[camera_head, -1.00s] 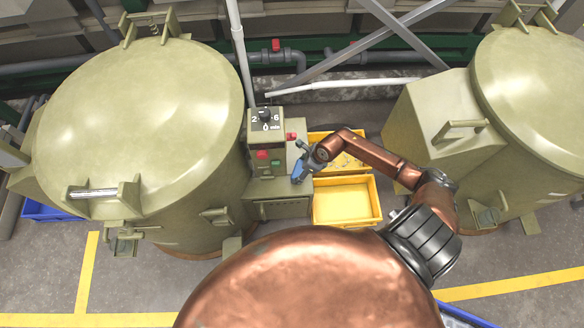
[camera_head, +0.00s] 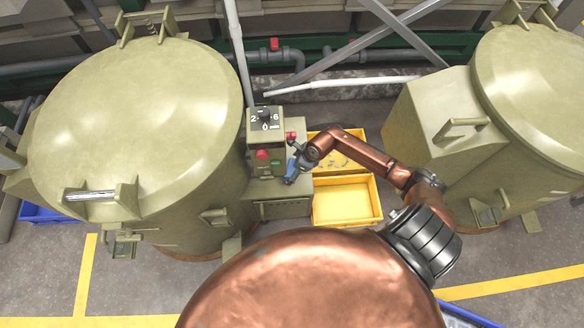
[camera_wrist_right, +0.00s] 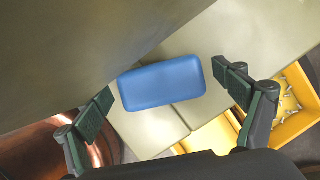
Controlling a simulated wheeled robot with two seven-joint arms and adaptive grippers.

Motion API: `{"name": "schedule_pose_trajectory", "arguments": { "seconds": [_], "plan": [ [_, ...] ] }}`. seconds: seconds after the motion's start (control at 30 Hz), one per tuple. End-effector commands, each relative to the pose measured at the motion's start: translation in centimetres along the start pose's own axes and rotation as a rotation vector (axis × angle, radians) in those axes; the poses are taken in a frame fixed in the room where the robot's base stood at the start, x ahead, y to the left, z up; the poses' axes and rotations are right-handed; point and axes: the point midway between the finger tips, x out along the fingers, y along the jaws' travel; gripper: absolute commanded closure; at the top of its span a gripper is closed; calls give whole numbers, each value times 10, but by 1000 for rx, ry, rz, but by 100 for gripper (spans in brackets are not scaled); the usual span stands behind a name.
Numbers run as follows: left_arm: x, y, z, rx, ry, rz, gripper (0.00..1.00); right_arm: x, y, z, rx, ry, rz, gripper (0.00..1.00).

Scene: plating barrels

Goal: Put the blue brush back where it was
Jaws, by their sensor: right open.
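The blue brush (camera_wrist_right: 162,83) shows in the right wrist view as a rounded blue block over the olive cabinet's surface. It lies between the two spread fingers of my right gripper (camera_wrist_right: 160,84), with a gap on each side. In the head view the right gripper (camera_head: 292,164) is at the right side of the control cabinet's (camera_head: 281,205) top, beside the red and green buttons. A bit of blue shows there, mostly hidden by the gripper. I cannot tell whether the brush touches the surface. My left gripper is not in view.
Two yellow bins (camera_head: 343,203) stand right of the cabinet; the rear one holds small metal parts. A dial panel (camera_head: 265,120) rises behind the buttons. Large olive barrels stand left (camera_head: 140,110) and right (camera_head: 535,95). Bare floor lies between the bins and the right barrel.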

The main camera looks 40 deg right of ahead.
Motion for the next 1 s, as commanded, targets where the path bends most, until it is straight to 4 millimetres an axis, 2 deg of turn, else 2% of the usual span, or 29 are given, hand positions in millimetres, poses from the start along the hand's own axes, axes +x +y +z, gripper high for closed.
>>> {"name": "schedule_pose_trajectory", "arguments": {
  "seconds": [0.17,0.33,0.7,0.83,1.0],
  "plan": [
    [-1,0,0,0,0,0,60,-2,0,1,0,-1,0,11],
    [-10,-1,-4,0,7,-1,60,-20,-1,0,-2,0,-3,11],
    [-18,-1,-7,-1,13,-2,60,-47,0,-76,0,3,-1,11],
    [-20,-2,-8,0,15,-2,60,-54,0,-96,1,2,0,11],
    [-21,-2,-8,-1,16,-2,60,-60,0,-108,0,1,-1,11]
  ]
}}
